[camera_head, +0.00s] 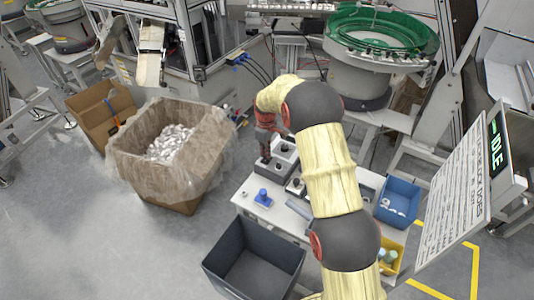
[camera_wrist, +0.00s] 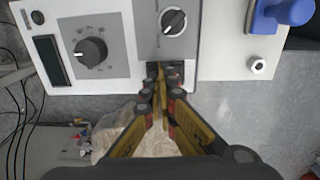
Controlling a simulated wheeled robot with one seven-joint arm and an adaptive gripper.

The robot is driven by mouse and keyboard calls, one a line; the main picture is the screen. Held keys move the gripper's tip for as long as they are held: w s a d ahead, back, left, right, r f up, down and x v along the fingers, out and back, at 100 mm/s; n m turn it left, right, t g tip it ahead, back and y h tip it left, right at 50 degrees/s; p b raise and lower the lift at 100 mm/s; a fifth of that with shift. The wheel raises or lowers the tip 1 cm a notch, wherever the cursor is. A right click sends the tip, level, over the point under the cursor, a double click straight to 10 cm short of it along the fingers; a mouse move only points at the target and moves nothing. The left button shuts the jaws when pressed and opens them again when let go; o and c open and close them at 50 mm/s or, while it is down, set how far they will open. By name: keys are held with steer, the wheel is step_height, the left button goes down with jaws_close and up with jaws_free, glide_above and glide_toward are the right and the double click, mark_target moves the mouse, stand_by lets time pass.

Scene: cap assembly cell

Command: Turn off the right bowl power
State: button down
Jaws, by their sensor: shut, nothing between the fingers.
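My gripper (camera_wrist: 160,78) is shut and empty. Its tips are at the edge of a grey and white control box (camera_wrist: 120,15) in the wrist view. A black rotary switch (camera_wrist: 174,22) with a white pointer line is on the grey panel just beyond the tips, with a gap between. A larger black dial (camera_wrist: 90,51) and a dark display (camera_wrist: 51,60) are to its left. In the head view my gripper (camera_head: 264,158) is over the grey boxes (camera_head: 286,147) on the bench. The green feeder bowl (camera_head: 382,32) stands behind. Which bowl this box serves cannot be told.
A blue-handled part (camera_head: 263,197) and a small nut (camera_wrist: 257,65) lie on the white bench beside the boxes. A lined carton of metal parts (camera_head: 205,140) is to the left. A dark bin (camera_head: 253,258) is in front, blue (camera_head: 398,198) and yellow bins right.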

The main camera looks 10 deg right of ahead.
steer(key=shift+s+a+f, duration=0.25)
steer(key=shift+s+a, duration=0.3)
steer(key=shift+s, duration=0.2)
steer(key=shift+r, duration=0.1)
step_height(320, 180, up, 14)
steer(key=a+p, duration=0.1)
steer(key=p, duration=0.3)
steer(key=shift+s, duration=0.4)
steer(key=shift+r, duration=0.15)
steer(key=r+p, duration=0.1)
steer(key=p, duration=0.2)
steer(key=s+p, duration=0.1)
steer(key=p, duration=0.3)
steer(key=r+g+p, duration=0.1)
steer(key=p, duration=0.3)
steer(key=shift+s+d+r, duration=0.15)
steer(key=shift+s+r, duration=0.1)
steer(key=shift+r, duration=0.1)
